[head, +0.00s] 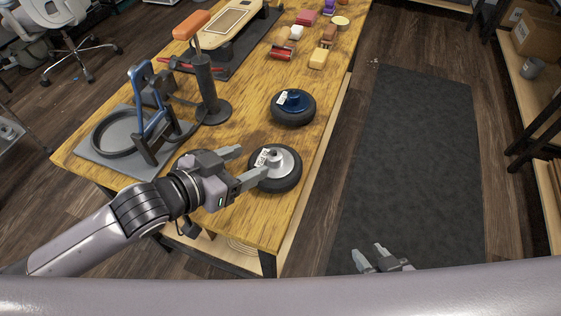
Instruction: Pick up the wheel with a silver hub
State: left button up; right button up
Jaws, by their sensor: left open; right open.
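The wheel with a silver hub (284,179) is a black wheel lying flat near the front right edge of the wooden table. A small white label shows on its hub. My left gripper (247,168) is open, with its fingers at the left side of this wheel, and one fingertip overlaps its edge in the picture. I cannot tell whether they touch. My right gripper (376,256) is open and empty, low in the picture over the floor, right of the table.
The wooden table (243,130) also holds a blue-and-grey stand (150,112) on a grey mat and a dark upright post (205,85). Several small coloured blocks lie at the back, including a yellow one (318,59). A dark floor mat (415,160) lies clear on the right.

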aim_at(275, 154)
pick_arm(q)
jog(key=shift+s+f+x, duration=0.15)
jog(key=shift+x, duration=1.45)
jog(key=shift+s+f+x, duration=0.1)
jog(key=shift+s+x, duration=0.05)
jog(key=shift+x, duration=1.45)
jog(key=shift+d, duration=0.15)
jog(key=shift+r, duration=0.1)
grip_shut()
